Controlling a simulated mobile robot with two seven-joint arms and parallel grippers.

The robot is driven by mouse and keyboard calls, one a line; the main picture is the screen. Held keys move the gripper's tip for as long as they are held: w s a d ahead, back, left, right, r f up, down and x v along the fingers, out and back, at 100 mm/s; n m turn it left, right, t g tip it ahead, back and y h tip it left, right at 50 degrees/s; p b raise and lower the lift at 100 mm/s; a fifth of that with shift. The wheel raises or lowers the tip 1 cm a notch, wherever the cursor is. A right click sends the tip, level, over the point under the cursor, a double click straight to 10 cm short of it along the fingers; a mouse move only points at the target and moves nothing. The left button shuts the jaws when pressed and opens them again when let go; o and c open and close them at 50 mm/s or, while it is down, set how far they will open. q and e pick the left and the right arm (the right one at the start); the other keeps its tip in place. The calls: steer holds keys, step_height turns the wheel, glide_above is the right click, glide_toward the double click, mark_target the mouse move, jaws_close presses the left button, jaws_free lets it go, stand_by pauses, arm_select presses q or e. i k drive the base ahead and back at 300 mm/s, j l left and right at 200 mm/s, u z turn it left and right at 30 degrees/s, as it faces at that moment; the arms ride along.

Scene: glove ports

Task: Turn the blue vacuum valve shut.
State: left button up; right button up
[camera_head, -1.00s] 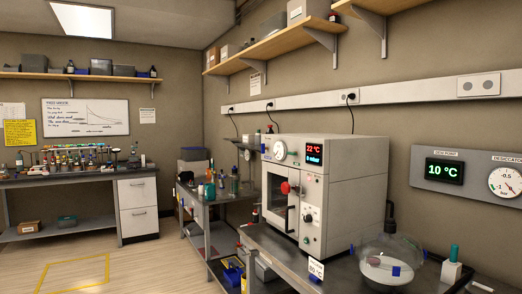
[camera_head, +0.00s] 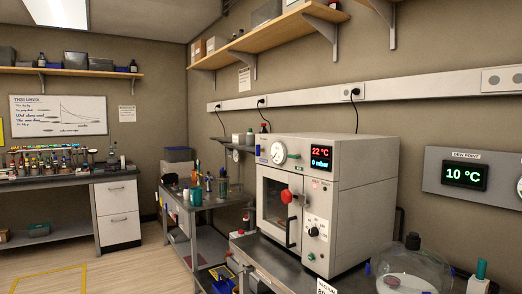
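A white vacuum oven (camera_head: 362,205) stands on a grey bench in the middle right. Its display (camera_head: 321,158) reads 22 °C and 0 mbar. A round white gauge (camera_head: 279,152) sits at the upper left of its front. A small blue part (camera_head: 258,150) shows just left of the gauge; it may be the blue valve, but it is too small to tell its handle position. The door looks closed. Neither of my grippers is in view.
A glass desiccator (camera_head: 412,272) stands right of the oven, cut off by the lower edge. A side cart (camera_head: 200,212) with bottles stands to the left. A dew point panel (camera_head: 470,175) hangs on the right wall. Floor (camera_head: 125,270) is clear at lower left.

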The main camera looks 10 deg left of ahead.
mark_target(259, 149)
steer(key=i+j+z, duration=0.1)
steer(key=i+j, duration=0.15)
steer(key=i+j+z, duration=0.15)
steer(key=i+j, duration=0.15)
steer(key=j, duration=0.15)
steer(key=i+j+z, duration=0.1)
steer(key=j, duration=0.25)
steer(key=i+j+z, duration=0.1)
steer(key=i+j, duration=0.25)
